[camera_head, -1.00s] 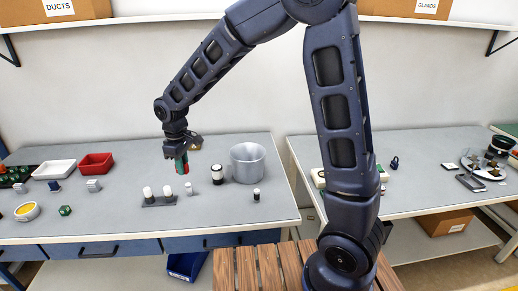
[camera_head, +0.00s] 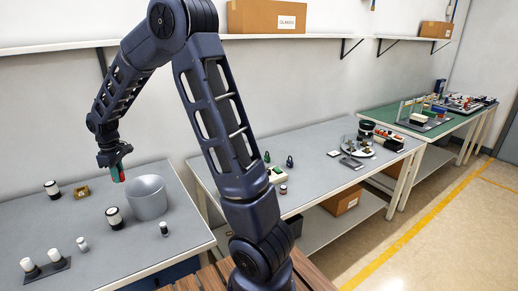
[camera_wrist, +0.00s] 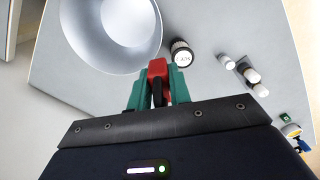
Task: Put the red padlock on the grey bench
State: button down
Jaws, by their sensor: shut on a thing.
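My gripper (camera_head: 115,172) has green fingers and is shut on the red padlock (camera_head: 121,177). In the wrist view, my gripper (camera_wrist: 158,78) pinches the red padlock (camera_wrist: 157,67), with its dark part between the fingers. The padlock is held above the grey-topped left bench (camera_head: 95,222), near the large grey bowl. A second grey-topped bench (camera_head: 318,138) stands to the right, beyond my arm. A green padlock (camera_head: 267,157) and a dark blue padlock (camera_head: 290,162) stand on it.
The grey bowl (camera_head: 148,200), a black-and-white cylinder (camera_head: 115,219) and a brass piece (camera_head: 82,191) are near my gripper. The right bench holds a round tray (camera_head: 360,150); its front middle is clear. A green-topped bench (camera_head: 440,130) stands farther right.

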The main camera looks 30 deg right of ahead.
jog(key=w+d+f+m, duration=0.15)
jog(key=w+d, duration=0.45)
jog(key=d, duration=1.2)
jog(key=w+d+m, duration=0.3)
jog(key=w+d, duration=0.4)
jog(key=d, duration=1.1)
jog(key=s+d+m, duration=0.1)
jog(key=s+d, duration=0.1)
jog(key=d, duration=1)
jog(key=s+d+m, duration=0.2)
jog(key=d, duration=0.9)
jog(key=m, duration=0.4)
send_over(317, 177)
notch_tip(317, 177, down, 2)
notch_tip(317, 177, down, 20)
jog(key=shift+w+r, duration=0.1)
